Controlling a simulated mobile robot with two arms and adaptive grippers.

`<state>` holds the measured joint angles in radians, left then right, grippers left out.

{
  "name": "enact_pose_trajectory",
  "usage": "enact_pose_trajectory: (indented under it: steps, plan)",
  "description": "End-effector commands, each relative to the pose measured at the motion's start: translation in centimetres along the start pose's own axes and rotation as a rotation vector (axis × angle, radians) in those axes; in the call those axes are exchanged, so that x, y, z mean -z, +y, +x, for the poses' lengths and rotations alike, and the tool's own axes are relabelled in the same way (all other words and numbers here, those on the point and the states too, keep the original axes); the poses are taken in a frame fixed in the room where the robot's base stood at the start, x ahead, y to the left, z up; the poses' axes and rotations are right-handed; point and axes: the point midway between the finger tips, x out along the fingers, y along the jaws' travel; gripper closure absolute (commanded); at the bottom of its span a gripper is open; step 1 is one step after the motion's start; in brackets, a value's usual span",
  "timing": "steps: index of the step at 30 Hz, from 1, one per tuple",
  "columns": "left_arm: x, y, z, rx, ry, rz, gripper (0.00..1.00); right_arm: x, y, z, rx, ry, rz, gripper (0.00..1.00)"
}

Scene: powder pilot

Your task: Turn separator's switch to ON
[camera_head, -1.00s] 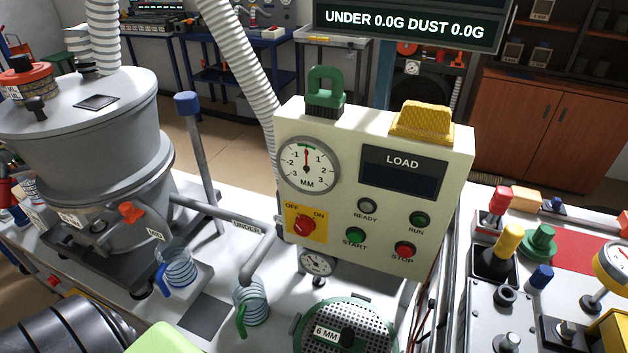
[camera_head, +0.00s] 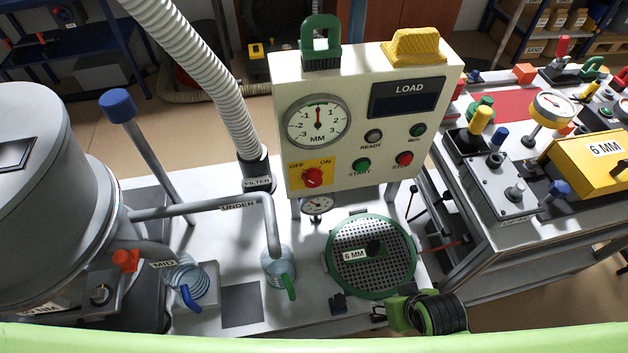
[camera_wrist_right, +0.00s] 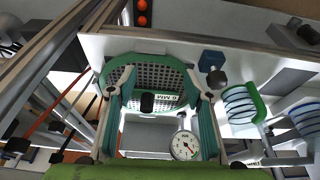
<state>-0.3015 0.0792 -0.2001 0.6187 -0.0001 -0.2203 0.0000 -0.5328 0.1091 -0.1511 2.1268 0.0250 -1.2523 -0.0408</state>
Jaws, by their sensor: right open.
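The separator's switch is a red rotary knob (camera_head: 313,177) on a yellow plate marked OFF on the left and ON on the right. It sits low on the left of the cream control panel (camera_head: 345,87) in the head view. I cannot tell which mark the knob points to. My right gripper (camera_wrist_right: 160,78) is open and empty in the wrist view, its two green-padded fingers framing the round 6 MM sieve (camera_wrist_right: 158,110). The switch does not show in that view. In the head view my right gripper's fingertips cannot be made out. My left gripper is not in view.
The sieve (camera_head: 372,254) lies below the panel, with a small gauge (camera_head: 317,205) and a green-handled jar (camera_head: 278,268) beside it. A grey pipe and ribbed hose (camera_head: 205,75) run left of the panel. A second table with a yellow box (camera_head: 590,160) stands right.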

Motion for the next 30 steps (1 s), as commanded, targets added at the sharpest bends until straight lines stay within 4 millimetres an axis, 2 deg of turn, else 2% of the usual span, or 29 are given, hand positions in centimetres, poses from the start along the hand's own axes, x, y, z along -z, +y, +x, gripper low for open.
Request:
enact_pose_trajectory:
  steps: [1, 5, 6, 7, 17, 24, 30]
  plan:
    - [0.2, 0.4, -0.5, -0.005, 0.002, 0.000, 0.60, 0.8, -0.1, -1.9, 0.003, 0.016, -0.005, 0.53]
    - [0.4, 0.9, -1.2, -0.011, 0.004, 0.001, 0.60, 3.1, -1.3, -5.9, 0.032, 0.083, -0.037, 0.53]
    - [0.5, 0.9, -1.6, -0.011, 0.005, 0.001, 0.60, 4.5, -2.4, -7.3, 0.058, 0.136, -0.065, 0.53]
    - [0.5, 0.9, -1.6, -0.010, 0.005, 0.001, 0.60, 5.3, -3.4, -7.6, 0.079, 0.177, -0.088, 0.53]
    - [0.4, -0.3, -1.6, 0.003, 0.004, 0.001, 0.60, 11.4, -9.8, -7.8, 0.194, 0.506, -0.208, 0.53]
    - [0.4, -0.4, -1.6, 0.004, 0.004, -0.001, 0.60, 15.5, -14.2, -8.7, 0.207, 0.834, -0.224, 0.53]
    - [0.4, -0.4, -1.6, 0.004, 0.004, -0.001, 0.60, 17.1, -14.9, -10.4, 0.099, 1.082, -0.161, 0.53]
